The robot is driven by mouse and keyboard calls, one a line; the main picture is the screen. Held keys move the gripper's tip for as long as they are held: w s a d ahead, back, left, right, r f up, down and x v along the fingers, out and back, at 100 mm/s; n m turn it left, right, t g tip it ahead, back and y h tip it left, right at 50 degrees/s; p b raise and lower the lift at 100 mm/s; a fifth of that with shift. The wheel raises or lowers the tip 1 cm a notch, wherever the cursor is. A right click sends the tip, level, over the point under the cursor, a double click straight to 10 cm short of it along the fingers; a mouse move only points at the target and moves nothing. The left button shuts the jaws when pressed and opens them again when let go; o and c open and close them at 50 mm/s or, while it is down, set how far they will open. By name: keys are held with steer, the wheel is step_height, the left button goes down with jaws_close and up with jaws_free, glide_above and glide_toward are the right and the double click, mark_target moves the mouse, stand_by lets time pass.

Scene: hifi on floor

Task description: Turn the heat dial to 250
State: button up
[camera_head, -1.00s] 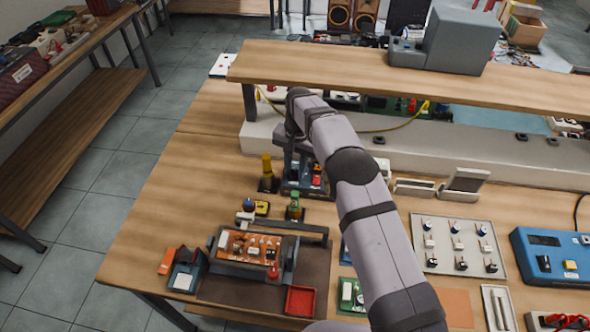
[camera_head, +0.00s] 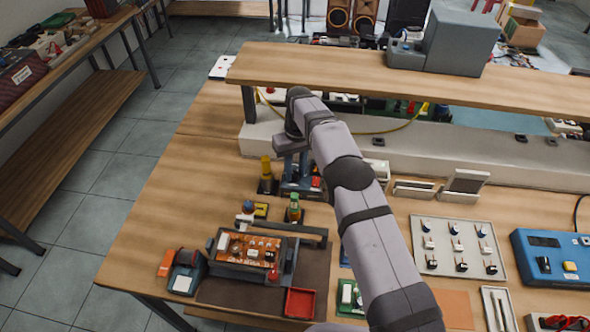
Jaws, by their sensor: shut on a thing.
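My gripper (camera_head: 293,170) points down behind my forearm, at the back left of the workbench. It is at a small dark blue unit (camera_head: 306,191) with a red part on its front. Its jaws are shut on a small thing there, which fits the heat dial. The fingertips and the dial are too small and covered to make out. I cannot read any dial marking or the number 250.
An orange circuit board (camera_head: 250,248) sits in a dark holder in front. A yellow bottle (camera_head: 266,170) and a green-topped bottle (camera_head: 294,209) stand near the gripper. A wooden shelf (camera_head: 420,85) overhangs behind. A blue instrument (camera_head: 553,258) stands far right.

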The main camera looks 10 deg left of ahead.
mark_target(296, 174)
steer(key=shift+r+n, duration=0.1)
steer(key=shift+n, duration=0.3)
steer(key=o, duration=1)
steer(key=shift+o, duration=0.2)
steer(key=shift+w+d+r+b, duration=0.1)
steer(key=shift+r+b, duration=0.15)
steer(key=shift+r, duration=1.6)
steer(key=shift+d+r+b, duration=0.1)
steer(key=shift+r+b, duration=0.1)
steer(key=shift+r, duration=1.6)
